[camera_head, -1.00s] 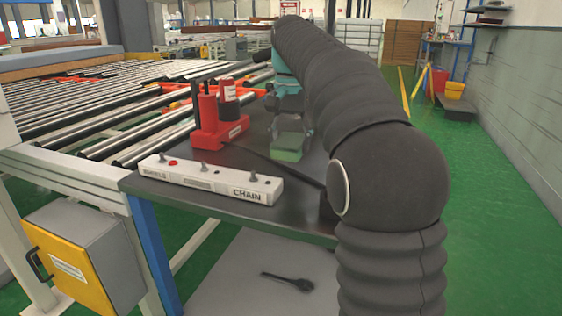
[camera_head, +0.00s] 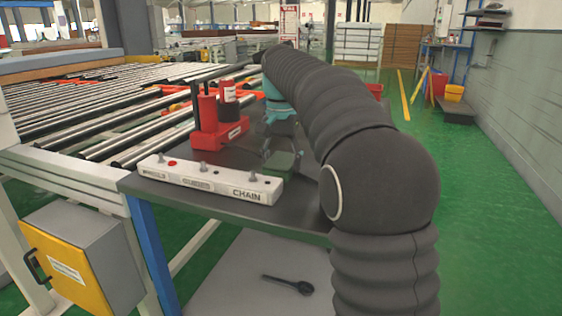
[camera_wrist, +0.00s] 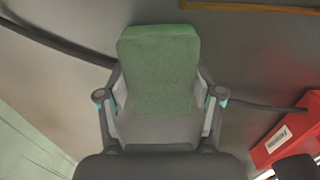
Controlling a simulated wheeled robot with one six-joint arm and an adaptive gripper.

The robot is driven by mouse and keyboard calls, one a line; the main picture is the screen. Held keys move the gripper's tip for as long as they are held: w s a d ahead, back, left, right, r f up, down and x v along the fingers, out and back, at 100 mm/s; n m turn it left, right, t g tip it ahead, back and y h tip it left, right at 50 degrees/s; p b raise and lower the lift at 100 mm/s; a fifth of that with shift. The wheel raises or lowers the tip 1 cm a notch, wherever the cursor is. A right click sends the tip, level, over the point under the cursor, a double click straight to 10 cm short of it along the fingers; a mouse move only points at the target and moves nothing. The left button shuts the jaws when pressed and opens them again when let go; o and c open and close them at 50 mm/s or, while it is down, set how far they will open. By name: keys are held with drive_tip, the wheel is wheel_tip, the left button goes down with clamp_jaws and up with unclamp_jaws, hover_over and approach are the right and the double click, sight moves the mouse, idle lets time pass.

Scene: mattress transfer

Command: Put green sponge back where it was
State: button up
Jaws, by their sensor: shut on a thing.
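The green sponge (camera_head: 281,163) is at my gripper's tips over the dark table top (camera_head: 235,205), just behind the white control box marked CHAIN. In the wrist view the sponge (camera_wrist: 158,68) is a pale green block between the two fingers. My gripper (camera_wrist: 160,103) is shut on the sponge, one finger against each side. My gripper (camera_head: 275,148) also shows in the head view, pointing down. The sponge is close to the table surface; I cannot tell whether it touches it.
The white CHAIN box (camera_head: 208,180) lies along the table's front edge. A red stand with cylinders (camera_head: 217,132) stands left of my gripper; its red base (camera_wrist: 285,135) shows in the wrist view. A dark cable (camera_wrist: 60,45) crosses the table. A roller conveyor (camera_head: 110,110) lies at left.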

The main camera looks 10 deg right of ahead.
sight(281, 160)
drive_tip(key=o, duration=1.1)
wheel_tip(281, 160, up, 12)
drive_tip(key=p, duration=0.1)
drive_tip(key=shift+r, duration=0.1)
